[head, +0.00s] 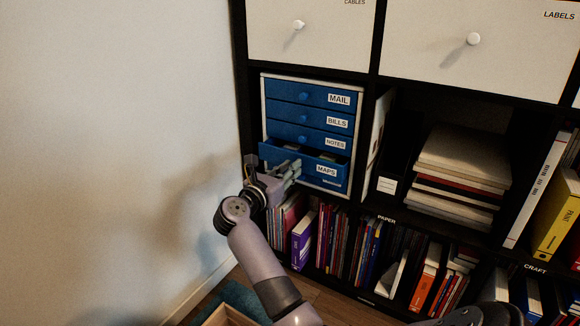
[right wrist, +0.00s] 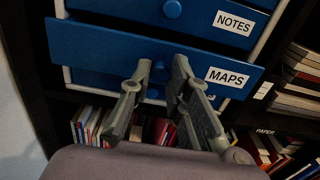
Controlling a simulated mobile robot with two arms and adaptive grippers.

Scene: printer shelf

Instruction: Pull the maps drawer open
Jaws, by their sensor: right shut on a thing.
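The blue maps drawer (head: 312,163), labelled MAPS, sits in a small cabinet (head: 357,135) and stands out past the drawers above it. Its open top shows a dark inside with some pale contents. My right gripper (head: 291,167) is at the front of this drawer. In the right wrist view, the gripper (right wrist: 159,72) is shut on the drawer's blue knob, which the fingers partly hide, and the drawer front (right wrist: 100,48) stands out level with the fingertips. My left gripper is not in view.
Closed MAIL (head: 290,92), BILLS (head: 290,112) and NOTES (head: 290,132) drawers are above. A further blue drawer below is partly hidden. Books (head: 303,240) fill the shelf beneath. A pale wall (head: 120,130) is close on the left. A wooden box (head: 228,318) is on the floor.

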